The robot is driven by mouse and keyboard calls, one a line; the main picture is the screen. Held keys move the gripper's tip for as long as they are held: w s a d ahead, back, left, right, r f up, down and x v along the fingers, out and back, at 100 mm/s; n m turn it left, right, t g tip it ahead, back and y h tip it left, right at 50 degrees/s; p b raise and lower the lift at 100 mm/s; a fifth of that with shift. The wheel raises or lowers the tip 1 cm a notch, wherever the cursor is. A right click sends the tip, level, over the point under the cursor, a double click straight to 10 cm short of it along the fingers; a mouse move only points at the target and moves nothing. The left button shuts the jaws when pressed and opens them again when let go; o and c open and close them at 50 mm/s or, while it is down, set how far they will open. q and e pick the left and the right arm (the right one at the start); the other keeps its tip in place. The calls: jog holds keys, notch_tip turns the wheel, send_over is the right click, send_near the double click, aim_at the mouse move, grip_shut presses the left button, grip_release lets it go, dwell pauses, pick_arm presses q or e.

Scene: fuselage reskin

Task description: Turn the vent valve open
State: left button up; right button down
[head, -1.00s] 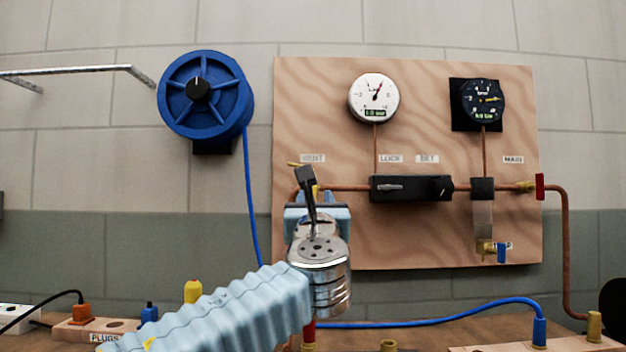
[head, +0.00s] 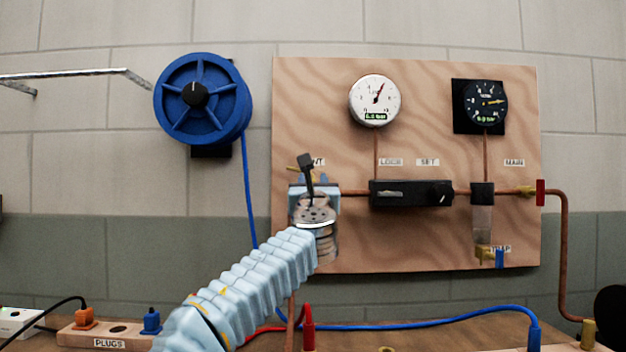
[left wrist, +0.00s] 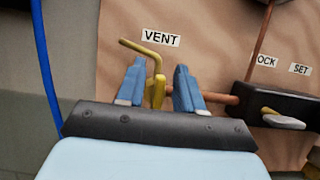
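The vent valve is a brass body with a bent yellow lever (left wrist: 152,60), below the VENT label on the plywood board. In the left wrist view it stands between the two blue fingers of my left gripper (left wrist: 158,88), with a gap on each side. The fingers are open and do not visibly close on it. In the head view my left gripper (head: 314,188) is at the board's left edge and covers most of the valve; only a bit of yellow lever shows. My right gripper is not in view.
A black regulator block (head: 411,193) sits right of the valve on the copper pipe. A white gauge (head: 375,100) and a black gauge (head: 485,101) are above. A blue hose reel (head: 203,97) hangs at left, its hose running down. Plugs and hoses lie on the bench.

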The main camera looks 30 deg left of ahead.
pick_arm(q)
grip_shut()
jog(key=shift+n+g+y, duration=0.3)
jog(key=shift+n, duration=0.2)
jog(key=n+g, duration=0.2)
jog(key=n, duration=0.5)
jog(key=s+a+f+n+g+y+p, duration=0.1)
jog(key=n+g, duration=0.2)
jog(key=n, duration=0.4)
jog(key=a+f+n+g+y, duration=0.1)
jog(key=n+g, duration=0.2)
jog(key=n, duration=0.4)
jog(key=shift+s+f+p, duration=0.15)
jog(key=shift+f+p, duration=0.1)
jog(key=shift+p, duration=0.1)
jog(key=shift+n, duration=0.4)
